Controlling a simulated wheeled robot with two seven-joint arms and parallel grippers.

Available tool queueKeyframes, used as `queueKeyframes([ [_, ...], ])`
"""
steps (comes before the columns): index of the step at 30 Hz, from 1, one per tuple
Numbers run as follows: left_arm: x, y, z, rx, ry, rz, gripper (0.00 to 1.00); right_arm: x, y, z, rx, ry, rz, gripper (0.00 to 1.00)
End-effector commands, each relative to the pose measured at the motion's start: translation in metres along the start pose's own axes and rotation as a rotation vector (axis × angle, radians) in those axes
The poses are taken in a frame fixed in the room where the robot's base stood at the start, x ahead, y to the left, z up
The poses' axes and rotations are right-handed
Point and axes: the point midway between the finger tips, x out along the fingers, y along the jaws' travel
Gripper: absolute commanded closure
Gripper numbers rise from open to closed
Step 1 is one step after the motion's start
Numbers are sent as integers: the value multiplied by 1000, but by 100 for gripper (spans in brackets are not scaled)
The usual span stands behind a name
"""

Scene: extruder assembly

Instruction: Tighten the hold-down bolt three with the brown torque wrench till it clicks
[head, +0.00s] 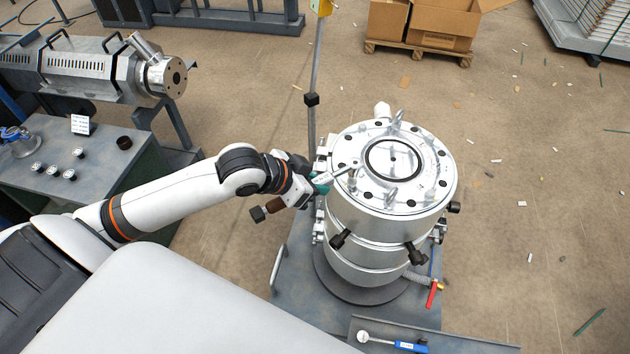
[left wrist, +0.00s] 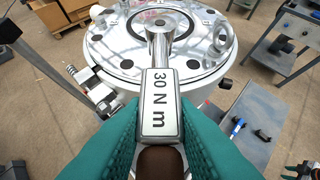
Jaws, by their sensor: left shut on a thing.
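The brown torque wrench has a brown handle (head: 275,205) and a metal body marked "30 N m" (left wrist: 160,105). My left gripper (head: 320,184) is shut on the wrench body; its teal fingers (left wrist: 160,122) press both sides in the left wrist view. The wrench head (left wrist: 160,32) reaches over the left part of the round metal lid (head: 400,196) and covers a spot on the bolt ring. I cannot tell whether it is seated on a bolt or which bolt is three. A small teal and dark shape at the lower right of the left wrist view may be my right gripper (left wrist: 302,172).
A blue-handled wrench (head: 400,344) lies on the tray in front of the vessel. Clamps with black knobs (head: 415,254) stick out around the vessel side. A thin pole (head: 313,80) stands behind it. A bench with small gauges (head: 60,170) is at the left.

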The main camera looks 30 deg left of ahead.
Motion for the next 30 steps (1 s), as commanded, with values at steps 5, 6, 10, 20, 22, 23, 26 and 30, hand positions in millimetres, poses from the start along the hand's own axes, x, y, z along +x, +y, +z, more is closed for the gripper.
queueKeyframes([
  [5,0,0,1,0,-2,0,100,0,1,0,-1,0,1,64],
  [6,0,0,1,0,-2,0,100,0,1,1,-1,0,1,64],
  [10,0,0,0,0,-2,0,100,1,3,2,-1,-2,4,64],
  [20,6,0,-6,0,-2,0,100,5,5,4,-1,-5,6,64],
  [22,8,0,-7,-1,-2,0,100,6,5,4,-1,-5,6,64],
  [23,8,0,-7,-1,-2,0,100,7,5,4,-1,-5,6,64],
  [26,10,0,-9,-1,-2,0,100,8,5,4,-1,-6,6,64],
  [30,12,0,-12,-1,-2,-1,100,10,5,4,-1,-6,6,64],
])
